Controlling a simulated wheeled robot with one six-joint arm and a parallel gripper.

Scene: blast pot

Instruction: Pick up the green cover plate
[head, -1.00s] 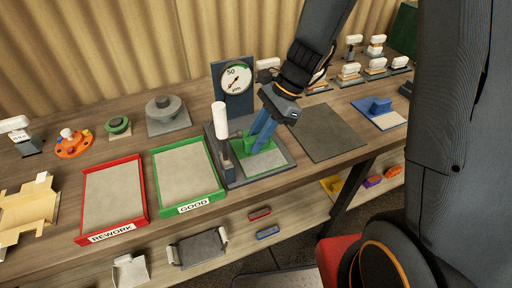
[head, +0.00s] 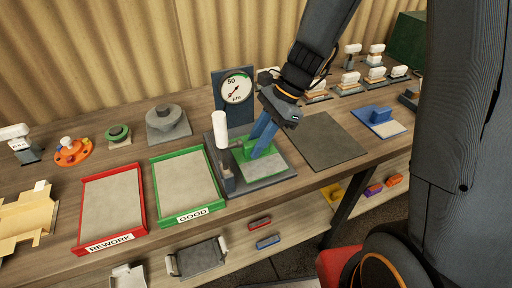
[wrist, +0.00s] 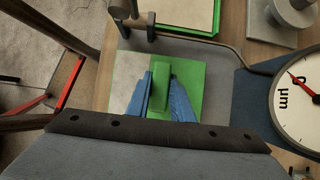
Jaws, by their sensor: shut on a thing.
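The green cover plate (head: 239,155) lies at the gauge fixture (head: 262,183), partly hidden by my fingers in the head view. In the wrist view the plate (wrist: 189,78) shows a raised green grip (wrist: 160,92) at its middle, and a pale grey area lies on its left. My gripper (head: 256,151) reaches down from above with its blue fingers on either side of that grip. In the wrist view my gripper (wrist: 160,88) is shut on the grip. I cannot tell whether the plate is clear of the fixture.
A dial gauge (head: 236,89) stands behind the fixture, with a white-handled lever (head: 219,130) on its left. The green GOOD tray (head: 153,189) and red REWORK tray (head: 79,211) look empty. A bare dark mat (head: 318,139) lies on the right.

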